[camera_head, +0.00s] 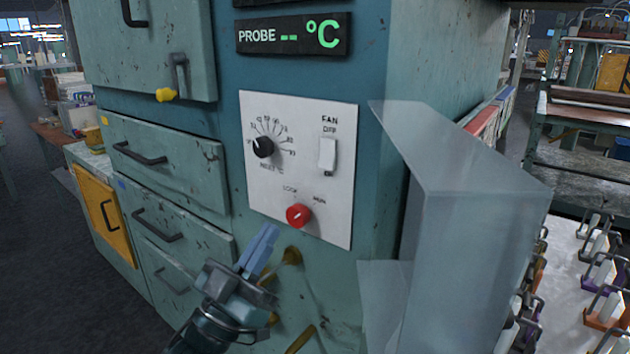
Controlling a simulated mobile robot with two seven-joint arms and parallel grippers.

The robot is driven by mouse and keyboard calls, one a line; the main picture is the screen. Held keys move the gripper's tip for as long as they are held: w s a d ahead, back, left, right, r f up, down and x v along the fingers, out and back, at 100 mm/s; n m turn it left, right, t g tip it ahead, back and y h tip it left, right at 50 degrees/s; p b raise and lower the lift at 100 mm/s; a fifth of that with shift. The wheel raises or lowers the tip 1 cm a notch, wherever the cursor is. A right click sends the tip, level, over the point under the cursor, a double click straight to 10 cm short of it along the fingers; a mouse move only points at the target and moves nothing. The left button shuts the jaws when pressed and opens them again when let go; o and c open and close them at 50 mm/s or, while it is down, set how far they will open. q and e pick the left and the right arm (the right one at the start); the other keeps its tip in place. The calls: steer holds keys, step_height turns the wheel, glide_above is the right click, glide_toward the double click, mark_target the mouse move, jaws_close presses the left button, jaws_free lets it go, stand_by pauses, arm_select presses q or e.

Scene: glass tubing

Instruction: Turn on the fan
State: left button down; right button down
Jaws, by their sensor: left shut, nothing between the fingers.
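The fan switch (327,155) is a white rocker at the upper right of a pale control panel (285,185). The label above it reads "FAN" with a second word that looks like "OFF". A black dial (263,147) is to its left and a red knob (298,215) below it, with lettering that looks like "LOCK" and "RUN". My left gripper (264,240) is shut and empty, just below the panel's lower edge, below and left of the switch. It points up toward the panel. My right gripper is not in view.
A translucent grey guard (470,230) juts out right of the panel. A probe display (293,36) is above it. Drawers with handles (165,160) line the left. Yellowish knobs or levers (291,256) are close beside my left gripper. A rack with clamps (590,270) is at the right.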

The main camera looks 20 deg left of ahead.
arm_select(q)
steer(key=p, duration=0.3)
glide_toward(325, 159)
step_height(325, 159, up, 4)
steer(key=shift+w+d+f+p, duration=0.15)
steer(key=shift+w+d, duration=0.15)
steer(key=shift+w, duration=0.4)
steer(key=shift+w+d+p, duration=0.1)
steer(key=shift+w+d, duration=0.15)
steer(key=shift+w, duration=0.5)
steer(key=shift+w+d+f+p, duration=0.15)
steer(key=shift+w+d, duration=0.15)
steer(key=shift+w, duration=0.4)
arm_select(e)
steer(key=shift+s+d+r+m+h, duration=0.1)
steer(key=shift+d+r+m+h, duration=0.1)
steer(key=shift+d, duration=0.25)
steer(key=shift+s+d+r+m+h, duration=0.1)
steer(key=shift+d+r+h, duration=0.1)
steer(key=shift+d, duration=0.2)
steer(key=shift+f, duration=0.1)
